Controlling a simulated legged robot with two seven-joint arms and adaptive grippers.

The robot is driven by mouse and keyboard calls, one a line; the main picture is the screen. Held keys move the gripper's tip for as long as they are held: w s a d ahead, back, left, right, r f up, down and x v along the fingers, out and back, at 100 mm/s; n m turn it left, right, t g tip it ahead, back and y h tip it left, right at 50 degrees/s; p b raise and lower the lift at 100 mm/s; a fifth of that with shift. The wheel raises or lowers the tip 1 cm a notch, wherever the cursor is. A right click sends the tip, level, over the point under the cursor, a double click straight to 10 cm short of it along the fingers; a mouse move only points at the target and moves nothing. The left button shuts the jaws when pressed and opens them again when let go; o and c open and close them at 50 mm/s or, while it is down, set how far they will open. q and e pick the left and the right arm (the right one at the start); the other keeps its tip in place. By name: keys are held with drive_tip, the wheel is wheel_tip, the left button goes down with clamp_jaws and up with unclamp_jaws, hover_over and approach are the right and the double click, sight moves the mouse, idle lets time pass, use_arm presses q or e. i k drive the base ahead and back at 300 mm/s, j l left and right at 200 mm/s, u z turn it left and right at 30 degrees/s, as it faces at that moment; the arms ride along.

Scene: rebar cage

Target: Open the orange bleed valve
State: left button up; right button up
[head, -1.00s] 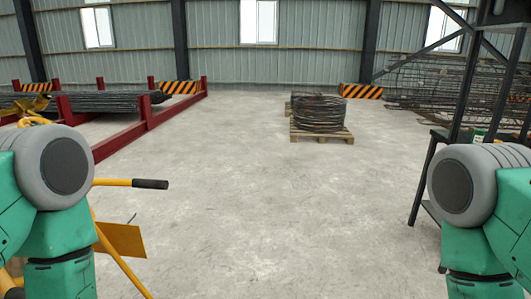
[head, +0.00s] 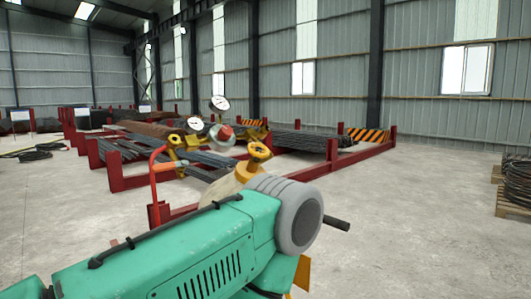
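Beyond my green left arm is a cluster of fittings with round white gauges (head: 219,103). A yellow-orange handwheel (head: 259,151) stands on a pale tan body (head: 228,184), just above my arm's grey joint. A reddish knob (head: 225,133) sits behind it to the left. An orange-red lever-like part (head: 158,163) stands farther left. I cannot tell for certain which of these is the orange bleed valve. My arm hides the lower part of the cluster. Neither gripper shows in this view.
Red racks (head: 335,158) holding bundles of bars stand behind the fittings. A dark handle end (head: 336,223) sticks out right of my arm. A wooden pallet (head: 515,207) with coiled wire is at the right edge. The concrete floor (head: 420,225) between is clear.

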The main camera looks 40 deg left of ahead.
sight(156, 168)
drive_tip(key=u, duration=1.9)
